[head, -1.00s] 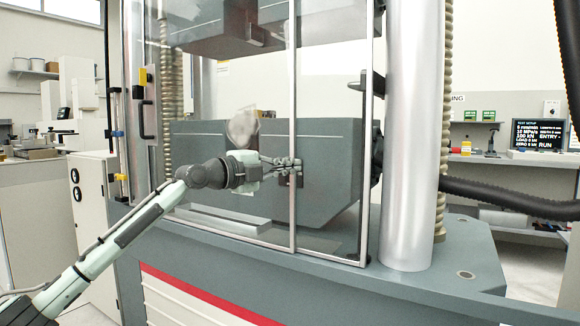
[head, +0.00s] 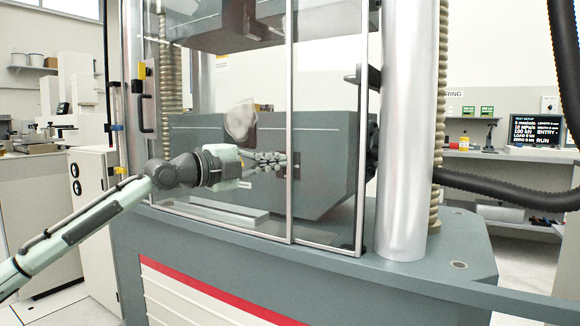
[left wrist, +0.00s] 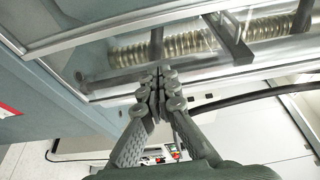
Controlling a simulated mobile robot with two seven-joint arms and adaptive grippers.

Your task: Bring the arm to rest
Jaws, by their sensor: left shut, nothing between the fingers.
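My left gripper (head: 272,161) is shut and empty, in front of the closed glass door (head: 315,230) of the testing machine. In the left wrist view its fingers (left wrist: 158,92) meet at the tips, close to the door's metal frame (left wrist: 140,88). I cannot tell whether they touch it. The left arm (head: 75,230) reaches in from the lower left and stretches towards the machine. My right gripper is not in view.
The testing machine's base (head: 400,285) and silver column (head: 405,130) fill the middle and right. A dark hose (head: 500,190) runs off to the right. A bench with a monitor (head: 537,133) stands behind. Grey blocks (head: 310,150) are inside the machine.

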